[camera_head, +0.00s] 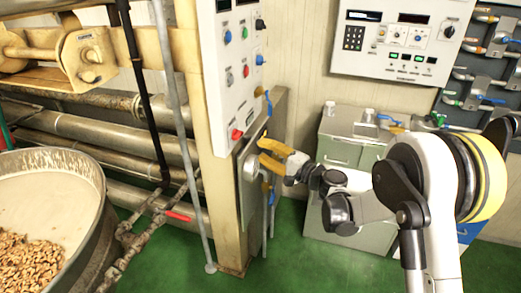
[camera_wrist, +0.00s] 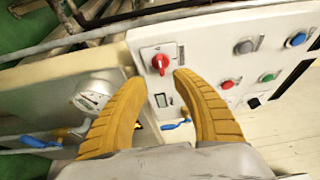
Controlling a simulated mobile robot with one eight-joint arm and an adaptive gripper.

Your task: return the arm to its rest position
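My gripper (camera_head: 262,152) has two yellow fingers. It reaches left toward the front of the control post, at the end of my outstretched white and black arm. In the wrist view my gripper (camera_wrist: 157,80) shows its fingers spread with a clear gap and nothing between them. A red rotary knob (camera_wrist: 160,62) on the white panel lies just beyond the fingertips and looks apart from them. In the head view the red knob (camera_head: 237,134) is at the panel's lower end, left of the fingers.
A large kettle (camera_head: 95,195) with nuts and pale mass stands at the left. A white control panel (camera_head: 232,70) is on the post. Grey-green cabinets (camera_head: 345,150) stand behind my arm. A wall control box (camera_head: 395,38) hangs above. Green floor is open below.

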